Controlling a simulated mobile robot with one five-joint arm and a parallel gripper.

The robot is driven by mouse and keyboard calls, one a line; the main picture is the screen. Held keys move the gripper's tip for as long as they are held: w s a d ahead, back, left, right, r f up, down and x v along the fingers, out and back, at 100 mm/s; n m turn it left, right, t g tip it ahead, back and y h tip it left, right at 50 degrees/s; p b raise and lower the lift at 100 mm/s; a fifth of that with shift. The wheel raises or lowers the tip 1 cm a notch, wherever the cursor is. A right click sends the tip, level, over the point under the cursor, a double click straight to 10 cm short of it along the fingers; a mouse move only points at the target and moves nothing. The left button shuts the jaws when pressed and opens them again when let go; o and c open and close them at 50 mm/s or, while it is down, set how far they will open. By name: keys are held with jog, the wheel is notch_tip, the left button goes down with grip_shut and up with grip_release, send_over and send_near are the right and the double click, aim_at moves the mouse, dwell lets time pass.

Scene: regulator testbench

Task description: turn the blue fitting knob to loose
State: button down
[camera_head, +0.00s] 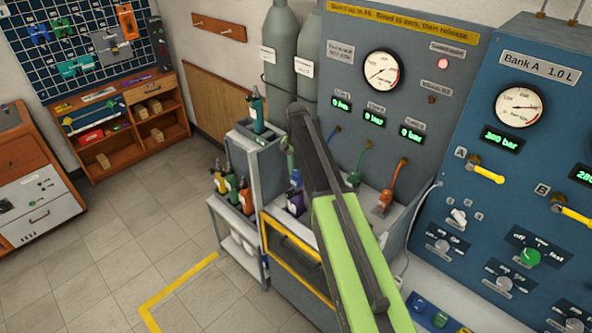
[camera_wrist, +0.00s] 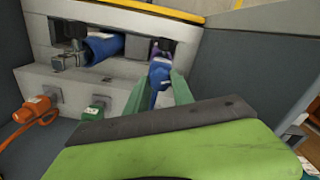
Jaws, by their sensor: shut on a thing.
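In the wrist view a blue fitting knob (camera_wrist: 158,74) sits between the two green fingers of my gripper (camera_wrist: 160,82), which are shut on it. The knob is in front of the pale bench panel, below dark blocks, with a purple part just above it. Its lower part is hidden by my fingers and wrist. Whether it stands at loose or tight cannot be read. In the head view my green arm reaches down across the bench, and the knob and fingertips cannot be made out.
A larger blue cylinder (camera_wrist: 103,47) lies to the left in the wrist view. An orange fitting (camera_head: 385,197) and a green fitting (camera_head: 355,178) stand on the bench. A grey cart (camera_head: 252,150) with bottles is left of my arm. The floor (camera_head: 140,215) further left is clear.

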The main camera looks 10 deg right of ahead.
aim_at(297, 171)
jog(key=n, duration=1.2)
jog(key=shift+n, duration=0.3)
dwell(0.4)
jog(key=c, duration=1.1)
grip_release()
jog(key=shift+r, duration=0.15)
notch_tip(297, 171, up, 17)
jog(key=p, duration=1.7)
